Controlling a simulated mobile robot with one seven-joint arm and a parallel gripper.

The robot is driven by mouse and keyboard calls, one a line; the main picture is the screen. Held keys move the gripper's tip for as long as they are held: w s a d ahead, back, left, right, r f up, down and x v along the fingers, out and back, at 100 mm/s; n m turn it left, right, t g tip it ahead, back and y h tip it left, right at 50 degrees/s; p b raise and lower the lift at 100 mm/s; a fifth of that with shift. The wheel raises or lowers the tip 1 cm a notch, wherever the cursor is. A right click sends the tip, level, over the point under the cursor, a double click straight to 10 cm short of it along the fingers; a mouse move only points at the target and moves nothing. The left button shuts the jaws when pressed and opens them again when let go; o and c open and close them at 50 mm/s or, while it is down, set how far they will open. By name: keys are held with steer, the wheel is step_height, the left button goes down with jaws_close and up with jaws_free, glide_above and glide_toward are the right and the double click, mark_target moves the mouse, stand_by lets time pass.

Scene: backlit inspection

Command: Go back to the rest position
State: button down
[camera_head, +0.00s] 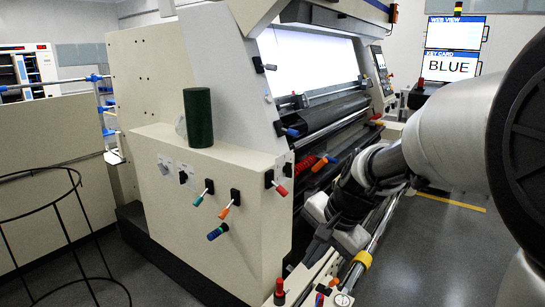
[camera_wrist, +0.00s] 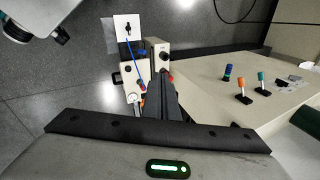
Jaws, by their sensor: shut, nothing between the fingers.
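My gripper (camera_head: 318,246) is in the lower middle of the head view, in front of the inspection machine (camera_head: 215,215) and above its front rail. Its dark fingers are together and empty. My arm reaches in from the right in the head view. Whether the fingers touch anything below cannot be told.
Levers with teal (camera_head: 209,185), orange (camera_head: 225,212) and blue (camera_head: 213,234) handles stick out of the machine's front. A dark green cylinder (camera_head: 198,118) stands on its ledge. A wire frame (camera_head: 72,200) stands at left. A sign (camera_head: 450,66) reads BLUE. Floor (camera_head: 430,255) is clear at right.

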steer(key=s+d+r+n+t+h, duration=0.1)
steer(key=s+d+r+n+h, duration=0.25)
steer(key=s, duration=0.55)
steer(key=s+d+r+n+t+y, duration=0.15)
steer(key=s+r+n, duration=0.35)
steer(key=s, duration=0.5)
step_height(320, 180, up, 15)
steer(key=h+p, duration=0.1)
steer(key=p, duration=1.5)
steer(key=shift+d+n, duration=0.15)
steer(key=shift+n, duration=0.2)
steer(key=shift+w+f+g, duration=0.1)
steer(key=shift+g, duration=0.15)
